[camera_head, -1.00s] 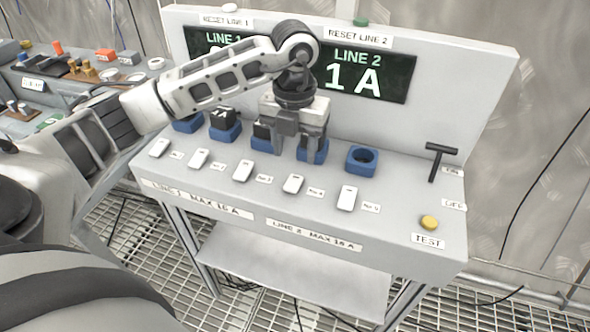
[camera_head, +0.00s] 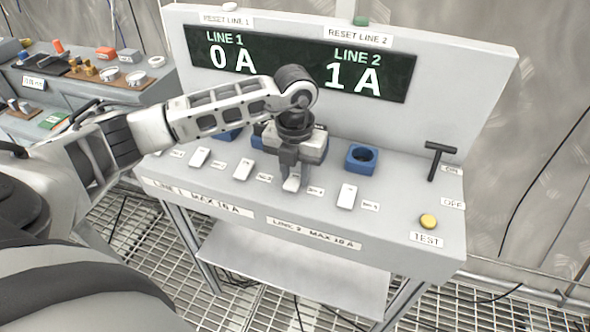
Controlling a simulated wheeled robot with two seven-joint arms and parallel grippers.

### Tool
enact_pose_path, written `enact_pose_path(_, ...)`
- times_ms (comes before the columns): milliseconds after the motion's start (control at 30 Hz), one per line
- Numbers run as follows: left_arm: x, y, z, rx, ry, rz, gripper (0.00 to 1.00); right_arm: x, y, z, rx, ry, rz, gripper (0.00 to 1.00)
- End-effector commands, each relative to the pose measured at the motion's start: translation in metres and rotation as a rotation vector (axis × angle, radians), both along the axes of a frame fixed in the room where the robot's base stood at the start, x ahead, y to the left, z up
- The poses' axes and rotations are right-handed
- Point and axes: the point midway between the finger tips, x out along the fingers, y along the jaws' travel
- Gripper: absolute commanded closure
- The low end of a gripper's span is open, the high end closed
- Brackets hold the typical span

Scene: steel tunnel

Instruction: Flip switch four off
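A row of white rocker switches lies along the front of the grey panel. Switch four (camera_head: 291,184) is the second from the right in the row. My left gripper (camera_head: 293,178) points down right at it, with its fingers around or just above it. I cannot tell whether they touch it, and the gap between the fingers is hard to make out. Switch three (camera_head: 243,169) is to its left and switch five (camera_head: 347,197) to its right. My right gripper is out of view.
The display (camera_head: 300,68) reads 0 A for line 1 and 1 A for line 2. An empty blue socket (camera_head: 361,159) is right of my gripper. A black T-handle (camera_head: 438,160) and a yellow test button (camera_head: 428,221) are at the right.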

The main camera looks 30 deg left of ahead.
Motion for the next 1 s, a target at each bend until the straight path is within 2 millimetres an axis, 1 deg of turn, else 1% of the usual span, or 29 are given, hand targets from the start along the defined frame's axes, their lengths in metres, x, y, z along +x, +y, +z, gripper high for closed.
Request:
enact_pose_path(167, -0.001, 0.0, -0.002, 0.008, -0.031, -0.001, 0.96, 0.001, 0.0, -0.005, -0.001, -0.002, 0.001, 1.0)
enact_pose_path(367, -0.006, 0.0, -0.007, 0.05, -0.201, -0.003, 0.96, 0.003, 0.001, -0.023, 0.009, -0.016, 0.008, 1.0)
enact_pose_path(500, -0.008, -0.002, -0.006, 0.076, -0.318, -0.002, 0.96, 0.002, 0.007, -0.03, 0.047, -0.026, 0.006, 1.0)
enact_pose_path(700, -0.01, -0.002, 0.0, 0.093, -0.387, 0.0, 0.96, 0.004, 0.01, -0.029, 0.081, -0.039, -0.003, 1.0)
enact_pose_path(1000, -0.01, -0.002, 0.003, 0.094, -0.392, 0.001, 0.95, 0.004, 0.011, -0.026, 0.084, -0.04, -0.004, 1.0)
